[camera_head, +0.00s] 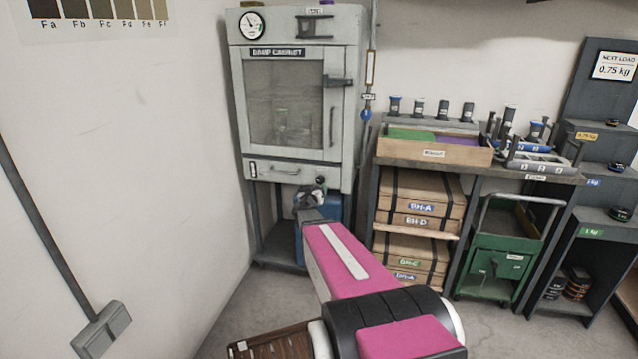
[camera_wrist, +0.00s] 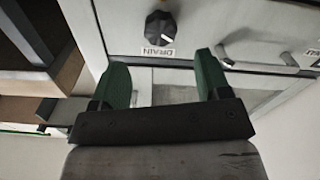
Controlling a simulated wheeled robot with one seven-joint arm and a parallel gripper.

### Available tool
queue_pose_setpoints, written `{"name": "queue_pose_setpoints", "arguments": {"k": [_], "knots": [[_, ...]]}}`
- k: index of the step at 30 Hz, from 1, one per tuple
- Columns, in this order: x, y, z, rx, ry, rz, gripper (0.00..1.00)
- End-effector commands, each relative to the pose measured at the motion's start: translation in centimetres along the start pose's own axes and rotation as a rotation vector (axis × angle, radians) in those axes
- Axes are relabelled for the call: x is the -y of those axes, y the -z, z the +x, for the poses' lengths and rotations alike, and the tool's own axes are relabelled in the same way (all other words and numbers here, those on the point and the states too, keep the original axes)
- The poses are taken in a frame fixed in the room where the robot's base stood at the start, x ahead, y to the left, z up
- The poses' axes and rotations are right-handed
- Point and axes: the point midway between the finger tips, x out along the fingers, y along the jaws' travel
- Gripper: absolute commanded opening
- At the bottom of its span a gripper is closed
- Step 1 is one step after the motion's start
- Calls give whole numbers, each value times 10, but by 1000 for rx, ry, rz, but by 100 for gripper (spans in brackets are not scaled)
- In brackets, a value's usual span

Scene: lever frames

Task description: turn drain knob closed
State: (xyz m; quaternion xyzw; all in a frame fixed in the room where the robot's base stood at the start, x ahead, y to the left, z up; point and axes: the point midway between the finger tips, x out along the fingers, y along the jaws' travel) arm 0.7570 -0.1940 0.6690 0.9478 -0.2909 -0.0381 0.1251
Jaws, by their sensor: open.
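The drain knob (camera_wrist: 159,27) is a round black knob with a white pointer mark, on the pale cabinet front at the top middle of the wrist view. A "DRAIN" label (camera_wrist: 157,51) sits beside it, upside down in this view. In the head view the knob (camera_head: 320,181) is a small dark spot at the lower right of the damp cabinet (camera_head: 290,110). My gripper (camera_wrist: 162,68) has two green fingers, open and empty. The knob lies ahead of the gap between them, apart from both fingertips. In the head view my gripper (camera_head: 309,197) is just below the knob, partly hidden by my arm.
A drawer handle (camera_wrist: 262,57) is right of the knob in the wrist view. A blue container (camera_head: 314,235) stands under the cabinet, partly behind my arm. A shelf with wooden boxes (camera_head: 420,200) stands to the right. A white wall (camera_head: 110,150) is on the left.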

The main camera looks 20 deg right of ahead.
Motion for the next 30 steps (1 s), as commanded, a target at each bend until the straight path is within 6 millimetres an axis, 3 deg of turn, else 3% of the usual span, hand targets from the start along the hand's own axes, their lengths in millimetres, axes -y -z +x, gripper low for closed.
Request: {"name": "queue_pose_setpoints", "arguments": {"k": [6, 12, 23, 24, 28, 30], "knots": [[2, -1, 44, 0, -1, 0, 70], [1, -1, 72, 0, 0, 0, 70], [0, 0, 79, 0, 1, 0, 70], [0, 0, 79, 0, 1, 0, 64], [0, 0, 79, 0, 1, 0, 21], [0, 0, 79, 0, 1, 0, 21]]}}
